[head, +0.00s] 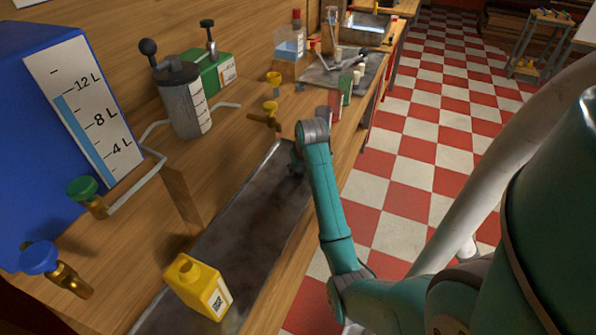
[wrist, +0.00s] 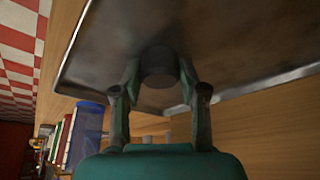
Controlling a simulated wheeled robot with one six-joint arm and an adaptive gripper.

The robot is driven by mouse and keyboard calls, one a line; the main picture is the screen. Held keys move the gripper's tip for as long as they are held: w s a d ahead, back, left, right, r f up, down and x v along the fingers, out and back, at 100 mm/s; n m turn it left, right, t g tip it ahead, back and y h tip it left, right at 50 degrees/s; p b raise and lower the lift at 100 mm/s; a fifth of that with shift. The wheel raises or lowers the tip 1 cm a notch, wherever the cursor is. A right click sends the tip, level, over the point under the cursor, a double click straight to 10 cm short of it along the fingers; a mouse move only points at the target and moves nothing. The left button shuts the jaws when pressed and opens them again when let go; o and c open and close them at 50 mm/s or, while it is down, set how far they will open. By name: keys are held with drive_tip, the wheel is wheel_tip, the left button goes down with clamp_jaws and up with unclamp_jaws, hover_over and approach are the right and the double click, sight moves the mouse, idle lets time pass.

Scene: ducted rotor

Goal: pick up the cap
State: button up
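A dark, short cylinder, which looks like the cap (wrist: 157,66), shows in the wrist view against the grey metal tray (wrist: 230,45). My gripper (wrist: 159,72) has one finger on each side of it, with the tips close to its sides. I cannot tell whether the fingers touch it. In the head view my gripper (head: 297,167) is low over the far end of the tray (head: 235,230). My arm and gripper hide the cap there.
A yellow bottle (head: 199,287) stands at the tray's near end. A blue tank (head: 45,120), a grey canister (head: 183,103) and valves line the left. The tray's middle is clear.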

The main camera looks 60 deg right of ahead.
sight(299, 169)
drive_tip(key=shift+c, duration=0.4)
wheel_tip(299, 169, up, 10)
idle(0.5)
